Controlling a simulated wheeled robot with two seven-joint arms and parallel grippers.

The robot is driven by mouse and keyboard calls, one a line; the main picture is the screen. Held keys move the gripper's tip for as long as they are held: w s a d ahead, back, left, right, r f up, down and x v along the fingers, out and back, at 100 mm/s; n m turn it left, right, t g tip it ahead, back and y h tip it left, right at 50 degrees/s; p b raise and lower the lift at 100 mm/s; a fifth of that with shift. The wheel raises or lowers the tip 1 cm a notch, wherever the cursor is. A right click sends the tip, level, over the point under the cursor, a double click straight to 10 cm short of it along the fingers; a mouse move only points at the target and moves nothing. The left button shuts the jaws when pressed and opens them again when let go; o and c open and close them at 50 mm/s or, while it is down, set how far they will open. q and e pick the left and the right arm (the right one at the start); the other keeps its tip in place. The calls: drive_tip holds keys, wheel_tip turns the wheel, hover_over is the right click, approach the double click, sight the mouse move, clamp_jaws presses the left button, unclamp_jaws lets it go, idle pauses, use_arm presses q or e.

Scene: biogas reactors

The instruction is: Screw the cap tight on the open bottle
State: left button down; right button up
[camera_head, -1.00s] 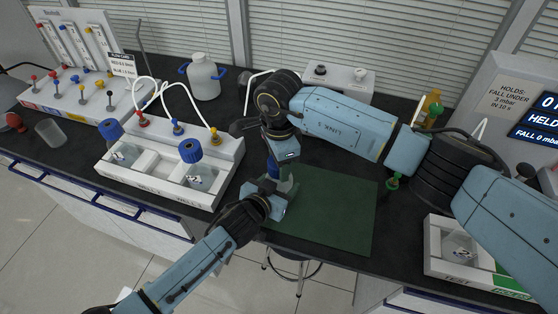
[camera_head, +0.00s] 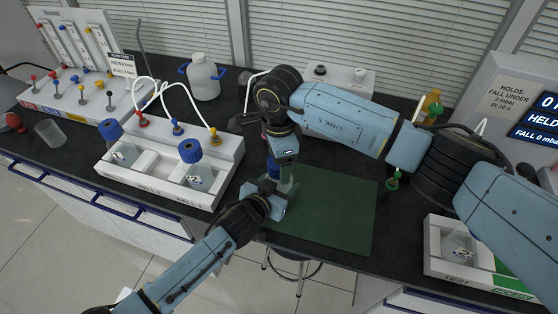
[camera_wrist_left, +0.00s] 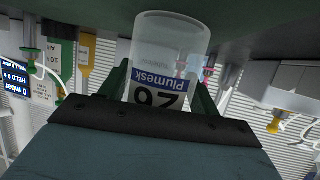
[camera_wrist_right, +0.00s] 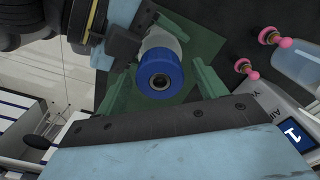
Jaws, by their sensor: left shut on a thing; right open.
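A clear bottle (camera_wrist_left: 168,50) with a "Plumesk 26" label stands on the green mat (camera_head: 335,210). My left gripper (camera_head: 274,193) is shut around its body; its fingers flank the bottle in the left wrist view. A blue cap (camera_wrist_right: 160,75) with a dark centre hole sits on the bottle's top in the right wrist view. It also shows in the head view (camera_head: 273,168), partly hidden by my grippers. My right gripper (camera_wrist_right: 165,82) is open above it, one finger on each side, apart from the cap. How tight the cap sits cannot be told.
A white rack (camera_head: 150,185) with blue-capped bottles and tubing stands at the left. A white jug (camera_head: 203,76) stands behind. A white test tray (camera_head: 470,262) and a pressure display (camera_head: 535,120) are at the right. The mat's right half is clear.

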wheel_tip(320, 180, up, 4)
drive_tip(key=shift+f, duration=0.2)
drive_tip(key=shift+c, duration=0.3)
wheel_tip(320, 180, up, 2)
drive_tip(key=n, duration=0.3)
drive_tip(key=shift+w, duration=0.1)
drive_tip(key=n, duration=0.1)
drive_tip(key=r+n, duration=0.1)
drive_tip(key=n, duration=0.1)
drive_tip(key=shift+r+n, duration=0.25)
drive_tip(key=shift+n, duration=0.05)
drive_tip(key=shift+f, duration=4.05)
